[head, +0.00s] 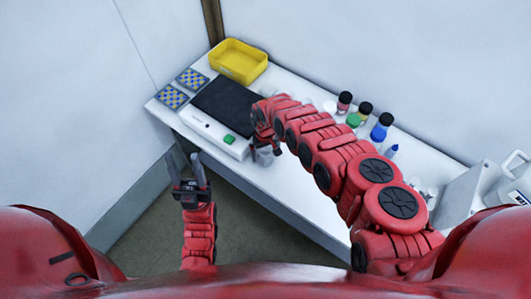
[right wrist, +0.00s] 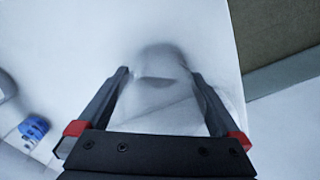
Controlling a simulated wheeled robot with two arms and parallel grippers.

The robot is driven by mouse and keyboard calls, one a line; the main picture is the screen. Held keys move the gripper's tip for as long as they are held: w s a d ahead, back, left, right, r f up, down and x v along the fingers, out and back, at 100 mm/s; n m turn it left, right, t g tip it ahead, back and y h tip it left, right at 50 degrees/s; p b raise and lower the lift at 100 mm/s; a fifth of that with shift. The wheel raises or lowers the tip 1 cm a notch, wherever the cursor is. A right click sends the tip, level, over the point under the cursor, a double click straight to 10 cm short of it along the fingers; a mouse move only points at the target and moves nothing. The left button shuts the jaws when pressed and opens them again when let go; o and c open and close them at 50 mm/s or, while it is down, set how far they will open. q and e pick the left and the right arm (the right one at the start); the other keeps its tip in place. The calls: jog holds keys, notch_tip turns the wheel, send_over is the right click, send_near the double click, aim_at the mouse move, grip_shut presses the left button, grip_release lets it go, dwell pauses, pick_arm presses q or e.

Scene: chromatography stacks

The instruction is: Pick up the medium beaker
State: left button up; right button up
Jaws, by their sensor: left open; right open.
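A clear glass beaker (right wrist: 165,98) shows in the right wrist view between the two fingers of my right gripper (right wrist: 160,73). The fingers are apart, one on each side of it; I cannot tell whether they touch the glass. In the head view the beaker (head: 264,158) is a small greyish shape on the white table, just below the end of my right arm, which hides part of it. My left gripper (head: 188,170) is open and empty, in front of the table's left end with its fingers pointing up.
The white table (head: 300,207) bears a yellow tray (head: 239,61), blue-patterned racks (head: 172,96), a device with a black top (head: 226,103) and a green button, capped bottles (head: 382,126) and a white instrument (head: 468,193). Walls stand behind and left.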

jog(key=c, duration=1.2)
jog(key=shift+o, duration=0.2)
jog(key=shift+r, duration=0.15)
